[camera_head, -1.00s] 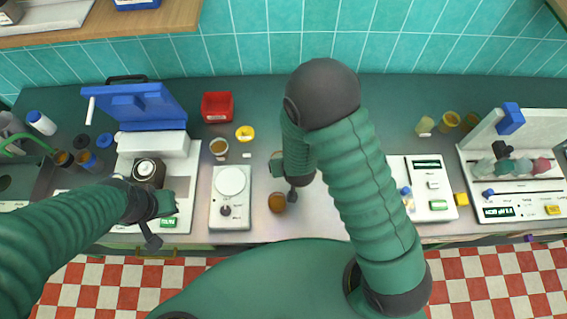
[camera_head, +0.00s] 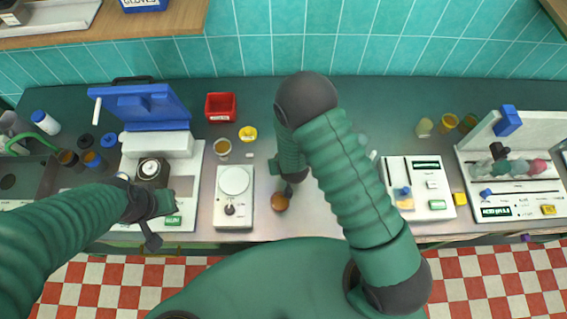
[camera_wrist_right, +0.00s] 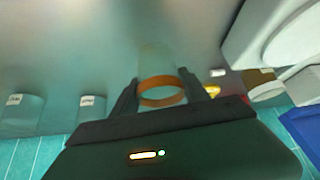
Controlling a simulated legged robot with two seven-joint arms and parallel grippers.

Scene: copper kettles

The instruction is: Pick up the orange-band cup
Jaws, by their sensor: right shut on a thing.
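The orange-band cup (camera_wrist_right: 160,92) is between the two fingers of my right gripper (camera_wrist_right: 164,88) in the right wrist view. It is clear, and its orange band runs around it at finger height. The right gripper is shut on it. In the head view the right hand (camera_head: 275,166) is over the middle of the counter, and the cup in it is mostly hidden. I cannot tell how high the cup is. My left gripper (camera_head: 165,203) is over the front of the blue-lidded device; its fingers are too small to read.
A round brown thing (camera_head: 280,202) is close to the right hand. A white scale (camera_head: 234,212) stands to its left. A yellow dish (camera_head: 248,133), an amber-filled cup (camera_head: 222,147) and a red box (camera_head: 220,107) are behind. Two labelled pale vessels (camera_wrist_right: 92,108) show in the wrist view.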

